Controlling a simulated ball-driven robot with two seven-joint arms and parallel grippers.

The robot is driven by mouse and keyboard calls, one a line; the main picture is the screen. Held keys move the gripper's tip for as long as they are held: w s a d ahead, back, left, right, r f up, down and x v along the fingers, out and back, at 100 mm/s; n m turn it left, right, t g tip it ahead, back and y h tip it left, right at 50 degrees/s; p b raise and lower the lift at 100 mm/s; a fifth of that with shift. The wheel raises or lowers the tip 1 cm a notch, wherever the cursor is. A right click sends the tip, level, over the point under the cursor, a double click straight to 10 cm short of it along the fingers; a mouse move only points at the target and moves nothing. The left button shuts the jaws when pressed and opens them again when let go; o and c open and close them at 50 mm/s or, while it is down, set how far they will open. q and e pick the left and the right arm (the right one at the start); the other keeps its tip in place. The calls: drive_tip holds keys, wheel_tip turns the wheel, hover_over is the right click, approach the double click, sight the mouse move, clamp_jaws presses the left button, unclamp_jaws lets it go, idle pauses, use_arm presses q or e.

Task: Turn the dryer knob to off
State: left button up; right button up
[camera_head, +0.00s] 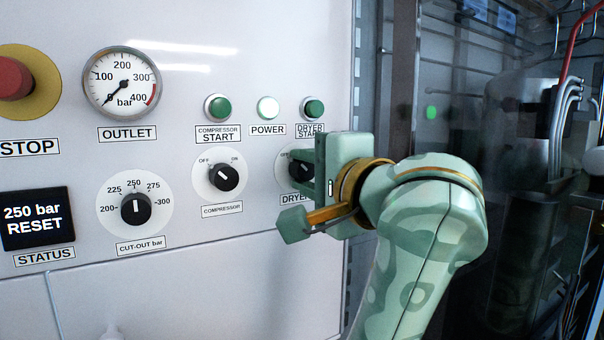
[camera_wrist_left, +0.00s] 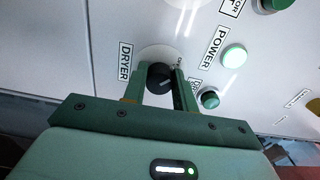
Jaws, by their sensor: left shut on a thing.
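The dryer knob (camera_head: 299,170) is a black round knob on a white dial, at the right of the panel in the head view. My left gripper (camera_head: 303,165) covers much of it and its dial. In the left wrist view, the knob (camera_wrist_left: 159,76) sits between the two green fingers of my left gripper (camera_wrist_left: 160,78), which are shut on it. A pale pointer mark shows faintly on the knob, but I cannot tell its exact setting. The DRYER label (camera_wrist_left: 126,61) is beside the dial. My right gripper is not in view.
The compressor knob (camera_head: 223,177) is just left of the dryer knob. Above are the green compressor start button (camera_head: 218,107), the lit power lamp (camera_head: 268,108) and the dryer start button (camera_head: 313,108). Pipes and machinery stand beyond the panel's right edge.

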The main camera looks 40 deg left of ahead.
use_arm(q)
drive_tip(key=o, duration=1)
drive_tip(key=shift+d, duration=0.1)
drive_tip(key=shift+d, duration=0.1)
drive_tip(key=p+v, duration=0.4)
drive_tip(key=v, duration=1.2)
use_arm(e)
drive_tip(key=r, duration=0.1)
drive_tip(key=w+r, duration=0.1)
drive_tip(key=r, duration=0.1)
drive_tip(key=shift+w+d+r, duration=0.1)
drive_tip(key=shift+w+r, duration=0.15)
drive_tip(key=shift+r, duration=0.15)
